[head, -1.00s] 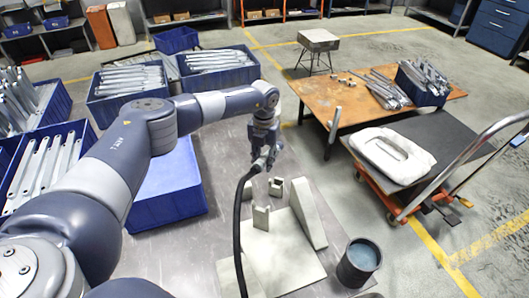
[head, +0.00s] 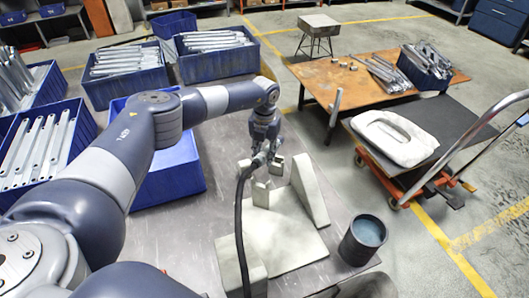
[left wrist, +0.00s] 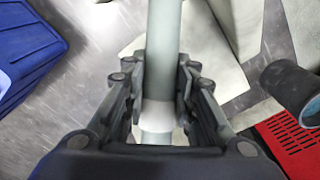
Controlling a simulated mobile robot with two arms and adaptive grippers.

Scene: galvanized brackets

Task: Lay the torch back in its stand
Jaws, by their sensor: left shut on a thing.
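My left gripper (head: 264,148) is shut on the torch (head: 259,160), just beyond the stand's front post in the head view. A black hose (head: 239,225) runs from the torch down toward the front. In the left wrist view, the grey-green torch tube with a white band (left wrist: 158,112) lies between the fingers (left wrist: 160,90). The pale stand has a flat base plate (head: 285,240), a small upright post (head: 261,193) and a wedge-shaped side piece (head: 309,192). The torch appears above the stand; whether it touches is unclear. My right gripper is not in view.
A dark cup with bluish contents (head: 363,240) stands right of the stand. A pale block (head: 240,262) stands at the base plate's front left. Blue crates (head: 165,188) line the left side, several holding brackets. The grey tabletop (head: 225,205) is bare left of the stand.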

